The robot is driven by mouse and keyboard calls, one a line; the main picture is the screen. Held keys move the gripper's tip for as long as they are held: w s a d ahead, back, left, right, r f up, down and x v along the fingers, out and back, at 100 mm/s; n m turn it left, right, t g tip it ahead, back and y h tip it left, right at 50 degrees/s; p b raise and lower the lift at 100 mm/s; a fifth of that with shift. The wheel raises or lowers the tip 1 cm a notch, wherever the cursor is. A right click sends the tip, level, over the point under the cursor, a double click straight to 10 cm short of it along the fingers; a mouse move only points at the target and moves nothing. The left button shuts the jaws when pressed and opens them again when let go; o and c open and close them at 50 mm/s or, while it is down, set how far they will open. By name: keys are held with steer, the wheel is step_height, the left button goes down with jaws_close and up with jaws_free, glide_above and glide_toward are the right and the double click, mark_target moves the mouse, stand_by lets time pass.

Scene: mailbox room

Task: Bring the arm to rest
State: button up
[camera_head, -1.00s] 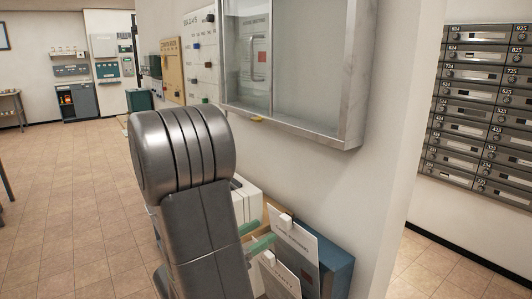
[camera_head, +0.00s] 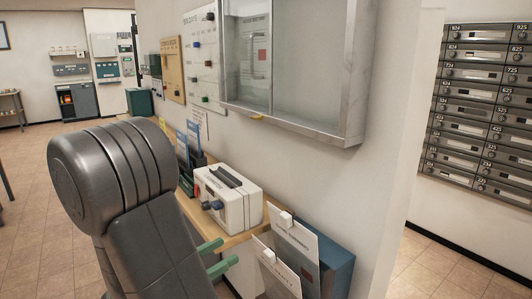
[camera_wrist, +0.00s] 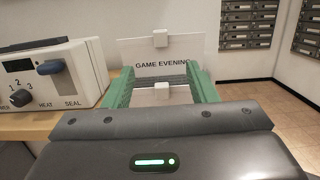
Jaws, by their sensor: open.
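My gripper (camera_head: 218,256) shows its two green fingers at the lower middle of the head view, past my dark grey arm. In the wrist view the fingers (camera_wrist: 162,82) are spread apart, with a gap between them and nothing clearly held. Beyond them stands a white card reading "GAME EVENING" (camera_wrist: 180,55), with a white clip at its top edge. A second white clip (camera_wrist: 161,89) shows lower, between the fingers. In the head view the fingers are left of the clipped cards (camera_head: 293,245); whether they touch is unclear.
A white heat sealer (camera_head: 228,198) stands on a wooden shelf (camera_head: 232,242) beside the fingers. A blue holder (camera_head: 338,272) is behind the cards. A glass wall case (camera_head: 300,70) hangs above. Mailboxes (camera_head: 480,120) line the right wall. The tiled floor (camera_head: 30,200) is open at left.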

steer(key=x, duration=1.2)
step_height(320, 180, up, 13)
steer(key=s+a+p, duration=0.1)
steer(key=a+p, duration=0.1)
steer(key=p, duration=0.8)
steer(key=shift+s+f+p, duration=0.15)
steer(key=shift+s+p, duration=0.1)
steer(key=shift+p, duration=0.15)
